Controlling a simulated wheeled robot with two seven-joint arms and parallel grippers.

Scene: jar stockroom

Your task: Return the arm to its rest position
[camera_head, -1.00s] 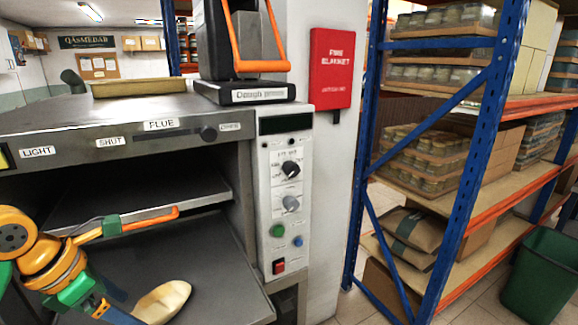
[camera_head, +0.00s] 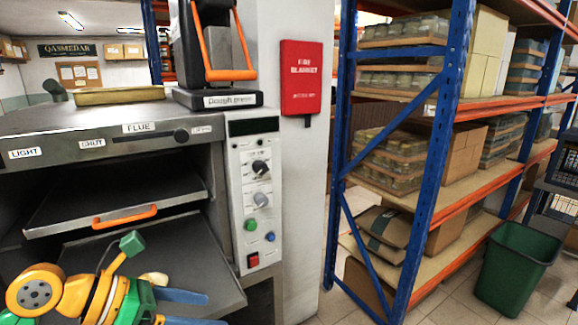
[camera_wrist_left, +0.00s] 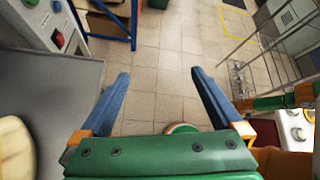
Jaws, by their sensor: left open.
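My left gripper (camera_head: 214,310) is at the lower left of the head view, in front of the oven (camera_head: 110,140). Its blue fingers point right and are apart with nothing between them. In the left wrist view my left gripper (camera_wrist_left: 160,74) is open over tiled floor. The orange handle (camera_head: 125,216) on the oven's upper shelf is clear of the gripper. A pale oval piece (camera_head: 155,278) lies on the oven's lower dark plate (camera_head: 205,270), partly hidden behind my gripper. My right gripper is in neither view.
A control panel (camera_head: 257,200) with knobs and buttons stands right of the oven opening. A blue-framed rack (camera_head: 440,150) holds jars and boxes. A green bin (camera_head: 515,268) stands at the right. The wrist view shows a wire rack (camera_wrist_left: 265,45) and open floor.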

